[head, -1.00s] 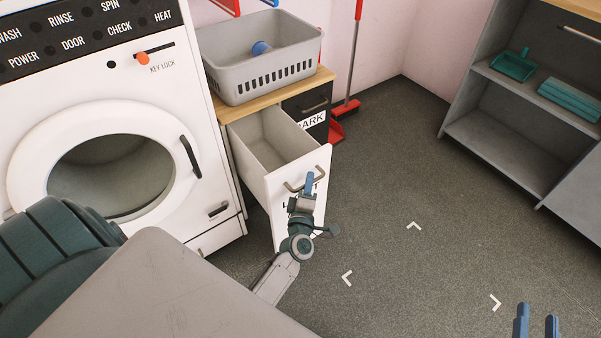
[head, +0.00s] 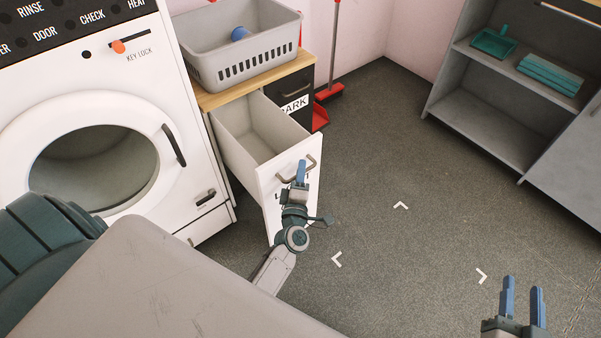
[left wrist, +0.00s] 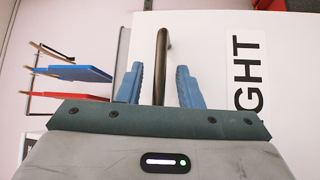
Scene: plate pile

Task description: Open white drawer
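The white drawer (head: 264,205) is pulled well out of the cabinet beside the washing machine, and its grey inside looks empty. Its front has a dark bar handle (left wrist: 162,60) and a label, which reads "GHT" in the left wrist view. My left gripper (head: 301,172) is at this handle. In the left wrist view its blue fingers (left wrist: 159,85) stand apart, one on each side of the handle, with gaps visible. My right gripper (head: 522,295) is open and empty over the floor at the lower right, away from the drawer.
A grey basket (head: 240,52) with a blue item stands on the wooden cabinet top. A black drawer (head: 292,98) is shut beside the white one. The washing machine (head: 100,120) is at left, a grey shelf (head: 485,115) at right. The floor between is clear.

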